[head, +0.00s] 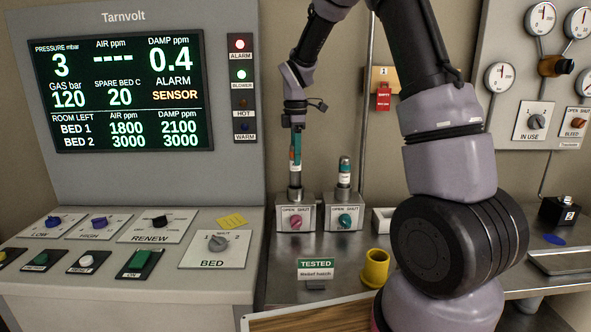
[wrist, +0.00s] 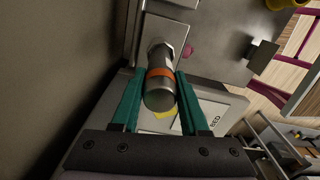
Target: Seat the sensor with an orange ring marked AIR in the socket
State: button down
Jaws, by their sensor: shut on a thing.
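The sensor (wrist: 160,90) is a short metal cylinder with an orange ring; no AIR mark is readable. In the wrist view it stands between the two green fingers of my gripper (wrist: 158,98), which is shut on it. In the head view my gripper (head: 295,155) points down over the left valve box (head: 294,212), which has a pink OPEN/SHUT knob. The sensor is in line with the metal socket (head: 295,193) on top of that box. Its lower end appears to meet the socket; how deep it sits is hidden.
Just right stands a second valve box (head: 343,216) with a teal knob and a sensor (head: 344,172) upright in its top. A yellow cup (head: 375,268) and a TESTED sign (head: 316,268) stand in front. The console (head: 130,265) is at left; its screen (head: 122,90) reads SENSOR alarm.

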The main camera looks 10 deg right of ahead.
jog(key=shift+f, duration=1.95)
jog(key=shift+f, duration=0.1)
jog(key=shift+c, duration=2.1)
grip_release()
notch_tip(320, 180, up, 12)
jog(key=shift+f, duration=0.1)
jog(key=shift+s+r, duration=0.15)
jog(key=shift+r, duration=0.2)
jog(key=s+d+r+m+t, duration=0.2)
jog(key=s+r+m, duration=0.1)
jog(key=s+m, duration=0.4)
jog(key=s+d+r+m+t+y, duration=0.1)
jog(key=s+r+m+t, duration=0.1)
jog(key=s+m, duration=0.5)
jog(key=s+d+r+m+t+y, duration=0.1)
jog(key=s+d+r+m+t, duration=0.1)
jog(key=s+m, duration=0.5)
jog(key=s+r+t, duration=0.1)
jog(key=s+r, duration=0.1)
jog(key=s, duration=0.4)
jog(key=shift+d+r+m, duration=0.35)
jog(key=shift+r+m, duration=0.05)
